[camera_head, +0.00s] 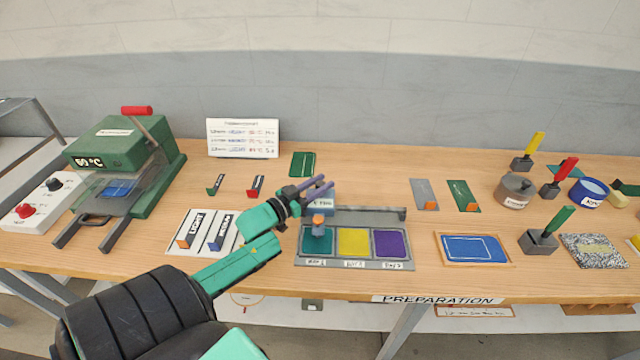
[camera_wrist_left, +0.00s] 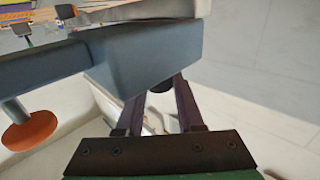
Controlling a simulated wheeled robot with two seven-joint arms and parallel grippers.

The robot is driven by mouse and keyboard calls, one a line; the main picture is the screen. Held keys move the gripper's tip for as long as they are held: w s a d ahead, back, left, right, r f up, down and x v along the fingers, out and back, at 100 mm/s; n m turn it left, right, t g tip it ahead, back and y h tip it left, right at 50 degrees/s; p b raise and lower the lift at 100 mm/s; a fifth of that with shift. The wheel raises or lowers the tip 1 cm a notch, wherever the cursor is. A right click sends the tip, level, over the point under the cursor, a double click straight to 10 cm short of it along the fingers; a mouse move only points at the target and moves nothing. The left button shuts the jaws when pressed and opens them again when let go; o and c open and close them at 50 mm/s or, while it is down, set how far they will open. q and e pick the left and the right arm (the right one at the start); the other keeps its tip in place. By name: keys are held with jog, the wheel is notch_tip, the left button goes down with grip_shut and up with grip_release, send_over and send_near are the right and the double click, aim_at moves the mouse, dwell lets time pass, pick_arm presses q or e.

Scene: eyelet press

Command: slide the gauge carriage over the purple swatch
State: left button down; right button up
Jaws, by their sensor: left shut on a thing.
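The gauge carriage (camera_head: 321,203) is a blue-grey block with an orange-tipped pointer (camera_head: 319,219), at the left end of a grey rail (camera_head: 375,215). Its pointer is above the teal swatch (camera_head: 318,243). The yellow swatch (camera_head: 354,242) is in the middle, and the purple swatch (camera_head: 390,244) is at the right, uncovered. My left gripper (camera_head: 326,186) is shut on the carriage from behind and above. In the left wrist view the carriage (camera_wrist_left: 150,60) fills the space at the purple fingers (camera_wrist_left: 158,88), with the orange tip (camera_wrist_left: 30,131) at left. My right gripper is not in view.
Labelled cards (camera_head: 203,232) lie left of the gauge, near my left arm. A green press (camera_head: 125,150) stands farther left. A framed blue panel (camera_head: 473,249) lies to the right. The rail to the right of the carriage looks clear.

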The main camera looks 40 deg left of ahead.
pick_arm(q)
jog(key=w+d+b, duration=0.3)
jog(key=w+d, duration=0.8)
jog(key=d, duration=0.4)
jog(key=shift+w+r, duration=0.15)
jog(key=shift+w, duration=0.1)
jog(key=shift+d, duration=0.1)
jog(key=c, duration=0.9)
grip_release()
jog(key=o, duration=0.4)
jog(key=shift+d, duration=0.1)
jog(key=shift+c, duration=0.2)
jog(key=shift+w+d, duration=0.1)
jog(key=shift+w, duration=0.05)
